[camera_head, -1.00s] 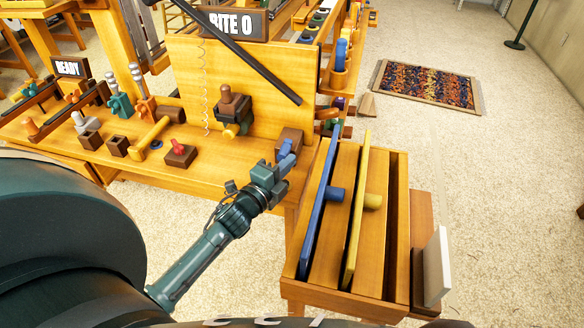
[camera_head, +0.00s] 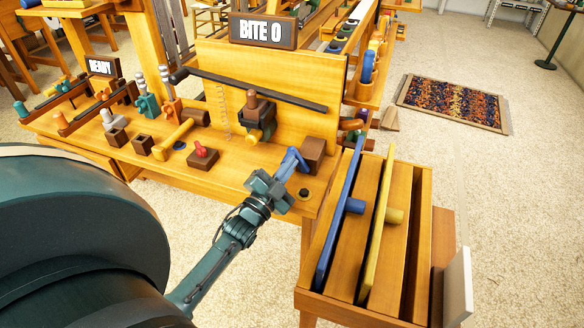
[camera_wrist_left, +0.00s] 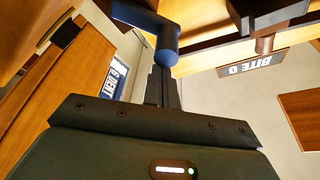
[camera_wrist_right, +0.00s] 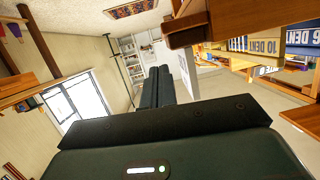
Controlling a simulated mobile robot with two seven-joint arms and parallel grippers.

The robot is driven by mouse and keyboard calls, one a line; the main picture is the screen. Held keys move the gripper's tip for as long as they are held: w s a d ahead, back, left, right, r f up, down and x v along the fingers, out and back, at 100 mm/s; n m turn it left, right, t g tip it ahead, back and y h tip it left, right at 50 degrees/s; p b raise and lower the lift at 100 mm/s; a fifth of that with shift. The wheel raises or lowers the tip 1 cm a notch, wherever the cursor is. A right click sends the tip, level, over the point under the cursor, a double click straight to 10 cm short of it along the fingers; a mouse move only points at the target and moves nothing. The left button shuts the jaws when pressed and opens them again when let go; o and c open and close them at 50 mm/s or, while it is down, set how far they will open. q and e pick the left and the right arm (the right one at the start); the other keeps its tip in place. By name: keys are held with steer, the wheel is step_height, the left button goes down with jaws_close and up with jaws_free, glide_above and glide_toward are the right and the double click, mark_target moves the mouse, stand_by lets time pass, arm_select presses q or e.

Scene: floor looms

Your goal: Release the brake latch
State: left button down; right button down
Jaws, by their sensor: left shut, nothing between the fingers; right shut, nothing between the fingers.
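The blue lever (camera_head: 291,162), which I take to be the brake latch, sits beside a brown block (camera_head: 313,153) at the right end of the wooden bench. My left gripper (camera_head: 280,176) is shut with nothing in it, at the lever's near side. In the left wrist view the lever (camera_wrist_left: 150,30) is a bent blue bar, and its rounded end is right at the shut fingertips (camera_wrist_left: 161,70); I cannot tell whether they touch. My right gripper (camera_wrist_right: 158,72) is shut and empty in the right wrist view, away from the lever.
An upright panel with a "BITE 0" sign (camera_head: 263,31) and a dark bar (camera_head: 250,89) stands behind the lever. A red knob (camera_head: 202,153) and several wooden parts are to the left. A stand with blue and yellow boards (camera_head: 377,235) is close on the right.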

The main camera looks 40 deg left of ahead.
arm_select(q)
steer(key=shift+a+f+n, duration=0.1)
steer(key=shift+a+n, duration=0.1)
steer(key=shift+n, duration=0.1)
stand_by(0.4)
steer(key=shift+s, duration=0.1)
